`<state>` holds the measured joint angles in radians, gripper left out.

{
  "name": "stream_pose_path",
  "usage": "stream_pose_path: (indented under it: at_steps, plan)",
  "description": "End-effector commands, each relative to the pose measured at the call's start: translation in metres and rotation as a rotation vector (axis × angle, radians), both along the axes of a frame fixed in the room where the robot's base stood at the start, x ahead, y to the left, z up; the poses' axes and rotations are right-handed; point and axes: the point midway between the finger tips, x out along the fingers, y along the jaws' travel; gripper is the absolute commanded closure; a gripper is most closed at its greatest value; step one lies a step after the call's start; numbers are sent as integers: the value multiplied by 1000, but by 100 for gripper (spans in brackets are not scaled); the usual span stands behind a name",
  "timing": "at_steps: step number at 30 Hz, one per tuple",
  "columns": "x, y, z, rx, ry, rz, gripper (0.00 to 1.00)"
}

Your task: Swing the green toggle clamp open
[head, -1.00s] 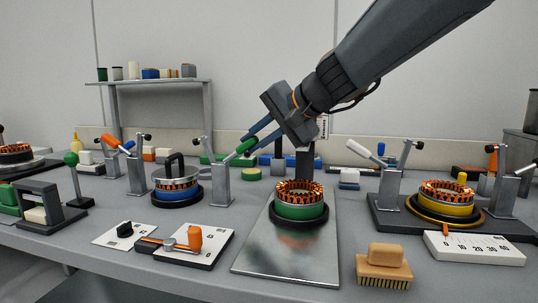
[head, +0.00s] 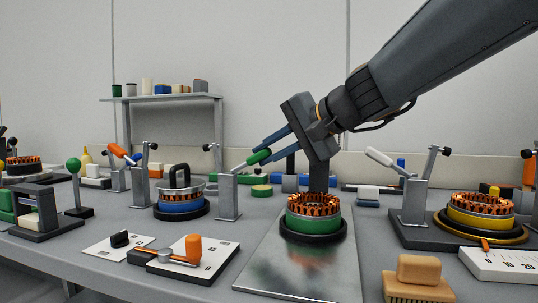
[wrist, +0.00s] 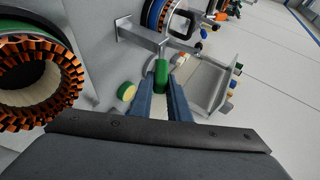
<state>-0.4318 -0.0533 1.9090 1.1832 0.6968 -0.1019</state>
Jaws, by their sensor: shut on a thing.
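The green toggle clamp has a grey metal post (head: 229,197) left of the green-ringed stator, with a black-tipped arm at its top left. Its green handle (head: 259,157) slants up to the right from the post. My gripper (head: 257,153) reaches down from the upper right with blue fingers at the handle. In the wrist view, the green handle (wrist: 161,76) lies between my fingertips (wrist: 160,84), and the jaws are shut on it. The fingers partly cover the handle in the head view.
The green-ringed stator (head: 314,214) stands on a metal plate (head: 290,270) below my arm. A blue-ringed stator (head: 181,205) is left of the post. A white-handled clamp (head: 414,200) and a yellow-ringed stator (head: 481,215) are at right. An orange-knob lever (head: 193,249) is in front.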

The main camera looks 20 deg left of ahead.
Motion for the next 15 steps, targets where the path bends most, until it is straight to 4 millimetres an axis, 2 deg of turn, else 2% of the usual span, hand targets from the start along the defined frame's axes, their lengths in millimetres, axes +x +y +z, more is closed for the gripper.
stream_pose_path:
  at_steps: [5, 6, 9, 15]
  plan:
    - [-1, 0, -3, -2, 6, 2, 100]
    - [-1, 0, -3, -2, 6, 2, 81]
    - [-1, 0, -2, -2, 4, 2, 66]
    - [-1, 0, -2, -1, 3, 0, 66]
